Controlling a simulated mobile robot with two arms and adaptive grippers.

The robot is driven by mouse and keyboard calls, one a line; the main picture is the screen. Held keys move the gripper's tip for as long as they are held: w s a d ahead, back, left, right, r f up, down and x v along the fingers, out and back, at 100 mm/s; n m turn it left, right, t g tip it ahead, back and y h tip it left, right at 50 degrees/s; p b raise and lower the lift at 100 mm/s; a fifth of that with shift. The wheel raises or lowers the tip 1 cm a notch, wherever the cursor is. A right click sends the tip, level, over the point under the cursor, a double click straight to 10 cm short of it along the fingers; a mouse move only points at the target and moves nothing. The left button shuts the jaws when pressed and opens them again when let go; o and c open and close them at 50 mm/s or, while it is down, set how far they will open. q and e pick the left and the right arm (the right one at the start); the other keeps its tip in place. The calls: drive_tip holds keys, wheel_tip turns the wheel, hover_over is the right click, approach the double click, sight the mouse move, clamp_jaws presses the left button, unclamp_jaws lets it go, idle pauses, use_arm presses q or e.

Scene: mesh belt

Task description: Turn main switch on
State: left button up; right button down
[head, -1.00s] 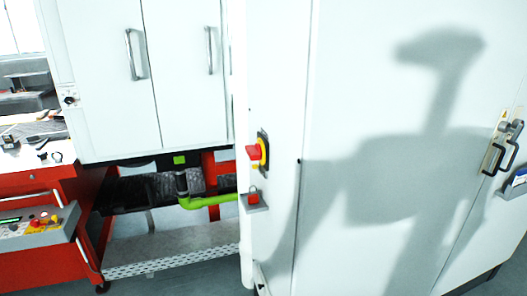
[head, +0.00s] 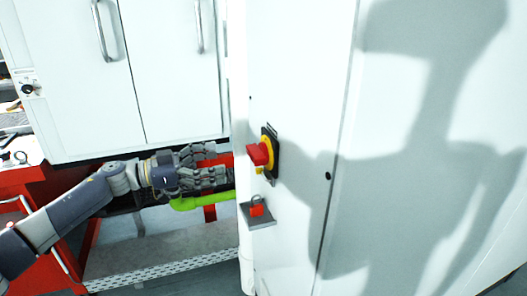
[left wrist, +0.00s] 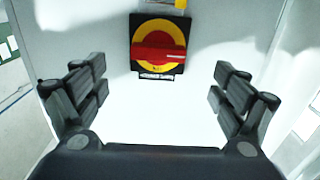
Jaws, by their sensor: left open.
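The main switch (head: 259,154) is a red handle on a yellow disc with a black plate, mounted on the white cabinet's narrow side. In the left wrist view the main switch (left wrist: 158,54) shows face-on, with its red handle lying roughly crosswise. My left gripper (head: 226,166) comes in from the left in the head view, a little left of the switch and apart from it. In the left wrist view my left gripper (left wrist: 160,88) is open and empty, its fingers wide to either side below the switch. My right gripper is not in view.
A red padlock (head: 257,207) rests on a small grey shelf (head: 262,222) below the switch. The white cabinet (head: 300,60) fills the right side. A green pipe (head: 190,203) and a red frame lie behind my left arm. White doors with handles (head: 101,30) stand at left.

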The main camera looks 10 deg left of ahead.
sight(250, 155)
use_arm(q)
drive_tip(key=x, duration=0.3)
drive_tip(key=p+x, duration=0.1)
drive_tip(key=shift+s+d+r, duration=0.15)
drive_tip(key=shift+d+r, duration=0.15)
drive_tip(key=shift+d, duration=0.05)
drive_tip(key=p+x, duration=0.1)
drive_tip(key=x, duration=0.3)
drive_tip(key=shift+w+f, duration=0.15)
drive_tip(key=shift+w, duration=0.15)
drive_tip(key=shift+x, duration=0.85)
drive_tip(key=c, duration=0.9)
drive_tip(key=shift+c, duration=0.8)
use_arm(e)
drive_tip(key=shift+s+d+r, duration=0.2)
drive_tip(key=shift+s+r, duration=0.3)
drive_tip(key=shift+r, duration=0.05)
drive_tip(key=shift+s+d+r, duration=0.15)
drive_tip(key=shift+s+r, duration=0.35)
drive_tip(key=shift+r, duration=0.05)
